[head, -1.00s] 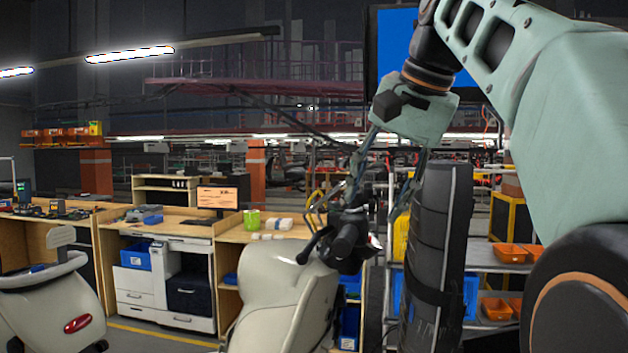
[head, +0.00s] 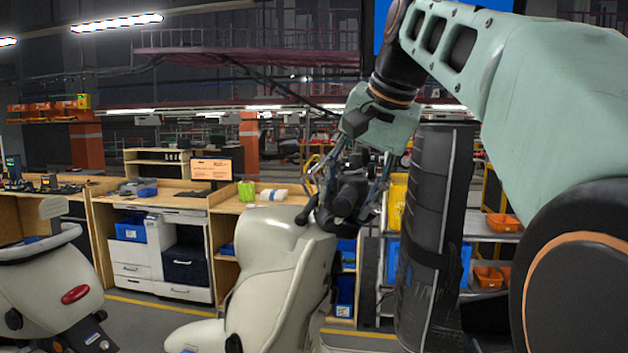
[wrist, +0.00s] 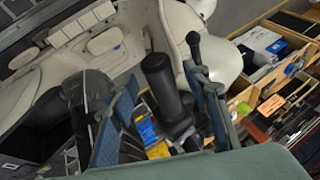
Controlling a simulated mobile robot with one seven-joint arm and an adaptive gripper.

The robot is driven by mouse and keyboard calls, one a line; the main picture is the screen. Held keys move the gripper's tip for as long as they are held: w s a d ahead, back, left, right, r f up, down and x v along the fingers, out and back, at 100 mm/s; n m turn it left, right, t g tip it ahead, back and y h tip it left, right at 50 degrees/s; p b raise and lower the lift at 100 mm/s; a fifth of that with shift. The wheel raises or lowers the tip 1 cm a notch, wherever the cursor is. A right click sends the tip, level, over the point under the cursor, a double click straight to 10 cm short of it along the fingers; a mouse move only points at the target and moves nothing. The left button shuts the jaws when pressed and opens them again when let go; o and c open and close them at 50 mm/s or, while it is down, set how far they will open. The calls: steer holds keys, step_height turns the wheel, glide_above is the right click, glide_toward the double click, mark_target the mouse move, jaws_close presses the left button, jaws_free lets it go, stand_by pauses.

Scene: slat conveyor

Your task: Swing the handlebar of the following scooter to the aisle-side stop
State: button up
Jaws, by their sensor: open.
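A cream scooter (head: 270,265) stands in the lower middle of the head view, its black handlebar (head: 352,192) at its upper right. My gripper (head: 352,200) is open at the handlebar, its fingers on either side of it. In the wrist view, a black handlebar grip (wrist: 160,85) points up between my two blue-grey fingers. A thinner black lever (wrist: 192,45) stands near the right finger. I cannot tell whether either finger touches the bar. The far end of the handlebar is hidden behind my gripper.
A second cream scooter (head: 45,285) with a red lamp stands at the left. Wooden workbenches (head: 150,200) with drawers and a monitor line the back. A rack with orange bins (head: 503,223) stands at the right. A yellow line (head: 150,301) crosses the open floor behind the scooters.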

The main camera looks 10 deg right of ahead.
steer(key=shift+w+f, duration=0.1)
steer(key=shift+f, duration=0.1)
jaws_close()
steer(key=c, duration=0.8)
jaws_free()
jaws_close()
steer(key=shift+d+f+b, duration=0.4)
steer(key=shift+b, duration=0.05)
steer(key=shift+s+d+f+n+b, duration=0.35)
steer(key=shift+d+b, duration=0.05)
steer(key=shift+d, duration=0.25)
steer(key=shift+s+d+f+n+b, duration=0.3)
steer(key=shift+d+n+b, duration=0.05)
steer(key=shift+d, duration=0.25)
steer(key=shift+f, duration=0.1)
